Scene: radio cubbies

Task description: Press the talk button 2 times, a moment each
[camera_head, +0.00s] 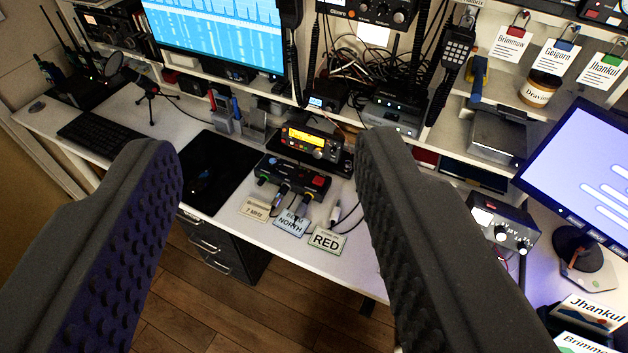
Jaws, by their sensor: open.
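My gripper (268,150) is open, with one dark ribbed finger at the left and one at the right. Nothing is between the fingers at close range. Beyond them, on the white desk, sits a black control box (292,178) with a green, a blue and a red part on it. The red part (319,181) is at its right end. I cannot tell which control is the talk button. A radio (312,143) with a lit yellow display stands just behind the box. A hand microphone (458,45) with a keypad hangs at the upper right. My gripper touches none of these.
A black mat (215,170), a keyboard (97,134) and a small tripod microphone (150,88) are left. A lit monitor (585,160) stands right. Cables crowd the back.

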